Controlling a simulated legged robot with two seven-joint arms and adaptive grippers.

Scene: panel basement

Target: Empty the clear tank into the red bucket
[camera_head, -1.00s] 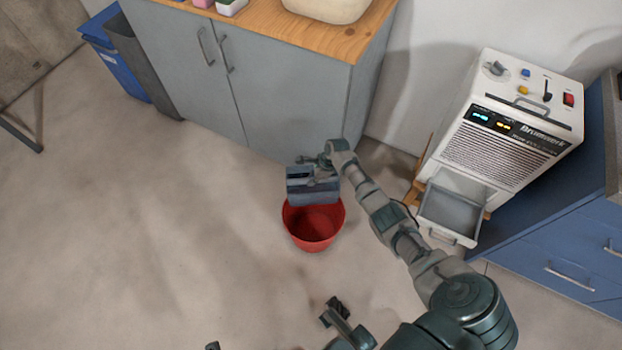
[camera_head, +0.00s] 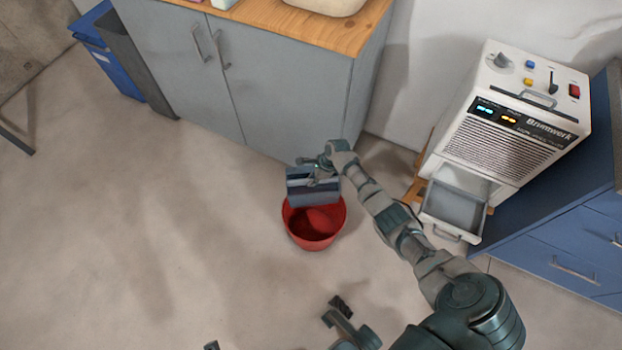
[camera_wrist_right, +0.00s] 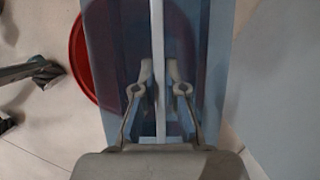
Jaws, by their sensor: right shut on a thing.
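The clear tank (camera_head: 312,192) is a bluish see-through box above the back rim of the red bucket (camera_head: 314,238). My right gripper (camera_head: 324,172) is shut on the tank's pale bar, which runs between the fingers in the right wrist view (camera_wrist_right: 160,75). I cannot tell the tank's exact tilt. The bucket stands on the floor and shows a lighter red patch inside; its rim also shows behind the tank in the right wrist view (camera_wrist_right: 80,60). My left gripper shows only in part at the bottom of the head view, its fingertips apart with nothing seen between them.
A white dehumidifier-like machine (camera_head: 520,120) with an empty open bay (camera_head: 455,208) stands at the right, beside blue drawers (camera_head: 570,250). A grey cabinet (camera_head: 260,90) with a wooden top stands behind the bucket. Blue and grey bins (camera_head: 115,65) are at back left.

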